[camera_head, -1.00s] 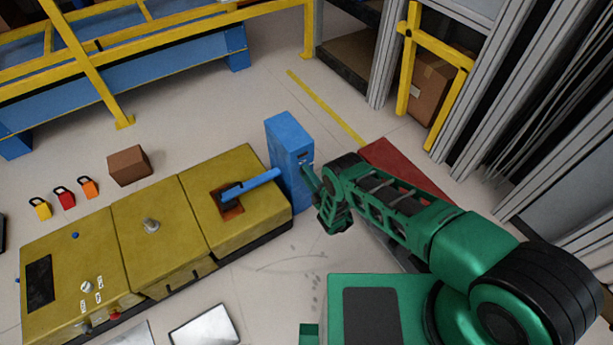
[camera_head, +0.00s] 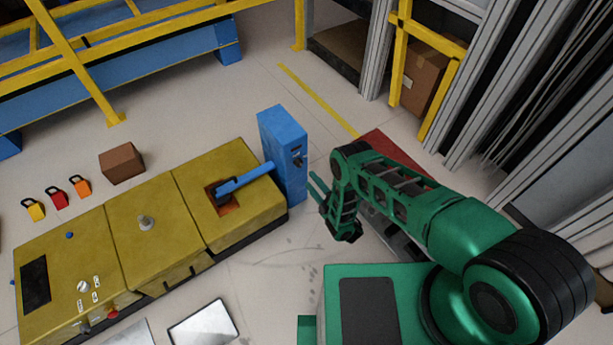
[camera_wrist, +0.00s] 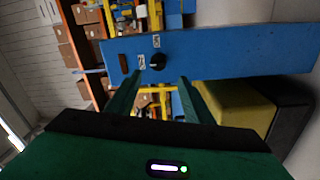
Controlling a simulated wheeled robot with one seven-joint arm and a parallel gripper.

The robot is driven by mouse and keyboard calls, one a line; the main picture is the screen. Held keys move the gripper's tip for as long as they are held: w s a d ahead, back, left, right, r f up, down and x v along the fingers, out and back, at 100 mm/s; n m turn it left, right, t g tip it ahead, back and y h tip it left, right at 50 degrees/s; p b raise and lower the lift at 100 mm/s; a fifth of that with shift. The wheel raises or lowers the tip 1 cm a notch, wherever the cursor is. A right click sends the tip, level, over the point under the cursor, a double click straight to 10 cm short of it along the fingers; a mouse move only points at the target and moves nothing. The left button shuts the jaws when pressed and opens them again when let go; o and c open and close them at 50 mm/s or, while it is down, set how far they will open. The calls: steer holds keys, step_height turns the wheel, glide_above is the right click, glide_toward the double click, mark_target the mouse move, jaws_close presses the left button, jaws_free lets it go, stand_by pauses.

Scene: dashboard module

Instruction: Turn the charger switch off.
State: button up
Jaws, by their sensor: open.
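The blue charger box (camera_head: 283,150) stands upright at the right end of the yellow console. Its black rotary switch (camera_wrist: 157,62) shows on the blue panel in the wrist view, with small white labels beside it. The pointing direction of the switch is too small to tell. In the head view the switch (camera_head: 297,155) is a dark spot on the box's right face. My gripper (camera_head: 315,182) is open and empty, right of the box with a gap between. In the wrist view my fingers (camera_wrist: 160,84) point toward the panel, apart from the switch.
The yellow console (camera_head: 150,260) carries a blue lever (camera_head: 245,180), a grey knob and a white knob. Coloured padlocks (camera_head: 57,197) and a brown box (camera_head: 121,163) lie behind it. A red floor patch (camera_head: 385,150) is behind my arm. Floor between box and gripper is clear.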

steer(key=shift+v, duration=1.05)
